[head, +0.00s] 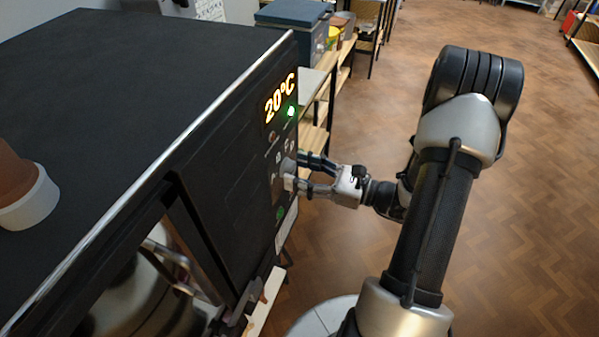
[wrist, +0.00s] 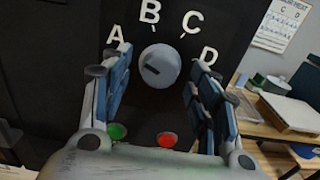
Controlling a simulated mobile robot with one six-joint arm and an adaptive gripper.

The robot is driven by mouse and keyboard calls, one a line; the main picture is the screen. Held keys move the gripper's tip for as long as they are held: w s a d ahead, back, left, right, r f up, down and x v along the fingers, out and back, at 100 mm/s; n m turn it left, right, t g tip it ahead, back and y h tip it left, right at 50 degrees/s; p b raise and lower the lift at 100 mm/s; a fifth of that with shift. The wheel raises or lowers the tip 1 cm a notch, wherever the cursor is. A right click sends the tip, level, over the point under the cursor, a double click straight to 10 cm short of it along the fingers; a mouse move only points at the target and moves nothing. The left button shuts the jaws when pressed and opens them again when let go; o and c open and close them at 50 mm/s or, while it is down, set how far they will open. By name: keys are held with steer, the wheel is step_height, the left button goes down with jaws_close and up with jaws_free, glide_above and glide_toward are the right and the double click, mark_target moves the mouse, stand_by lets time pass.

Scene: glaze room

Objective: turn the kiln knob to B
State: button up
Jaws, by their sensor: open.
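The kiln (head: 110,70) is a large black box on the left of the head view, with a lit 20°C display on its front. Its round grey knob (wrist: 160,66) sits among the white letters A, B, C and D in the wrist view. The knob's dark mark points left and slightly up, nearest the A side. The letter B (wrist: 149,12) is above the knob. My gripper (wrist: 159,76) is open, with one finger on each side of the knob and visible gaps to it. In the head view my gripper (head: 298,171) reaches the panel from the right.
A green button (wrist: 117,131) and a red button (wrist: 167,139) are below the knob, close to my fingers. A brown and white pot (head: 28,198) stands on the kiln top. Shelves (head: 318,110) stand beyond the kiln. The wooden floor at right is open.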

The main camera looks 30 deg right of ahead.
steer(key=shift+w+a, duration=0.15)
steer(key=shift+w, duration=0.05)
steer(key=shift+c, duration=0.5)
steer(key=c, duration=1)
